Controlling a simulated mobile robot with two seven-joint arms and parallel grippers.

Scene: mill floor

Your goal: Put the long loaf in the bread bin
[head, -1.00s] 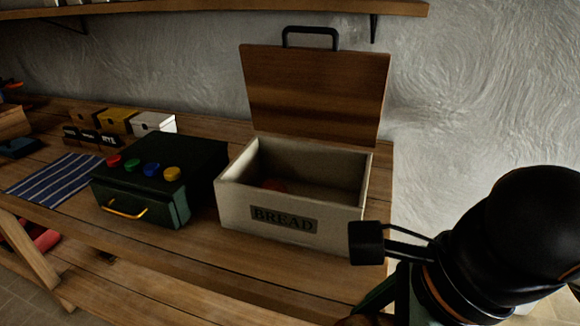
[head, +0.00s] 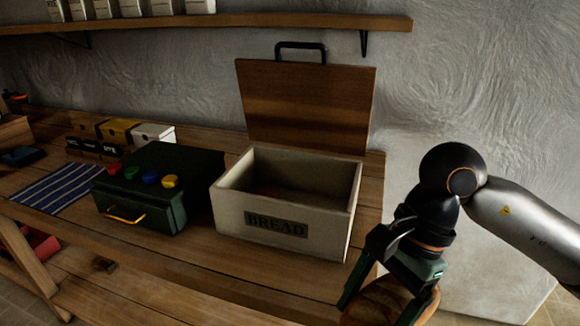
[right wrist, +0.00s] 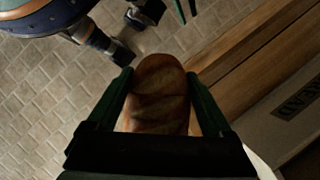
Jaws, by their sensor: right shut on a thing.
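The bread bin (head: 222,205) is a cream box marked BREAD on the bench, with its wooden lid (head: 305,105) standing open behind it. A dim reddish-brown thing shows inside, too dark to name. My right gripper (head: 385,298) is at the lower right, off the bench's right end and below the bin's rim. It is shut on the long loaf (head: 385,302), a brown scored loaf. In the right wrist view the loaf (right wrist: 160,90) lies between the green fingers. Two green strips at that view's top edge may be my left gripper (right wrist: 185,10); its state is unclear.
A dark green box (head: 155,190) with coloured knobs and a brass handle stands left of the bin. Beyond it are a striped cloth (head: 57,187) and small boxes (head: 120,132). A wall shelf (head: 250,22) runs above. Bench front (head: 200,260) is bare.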

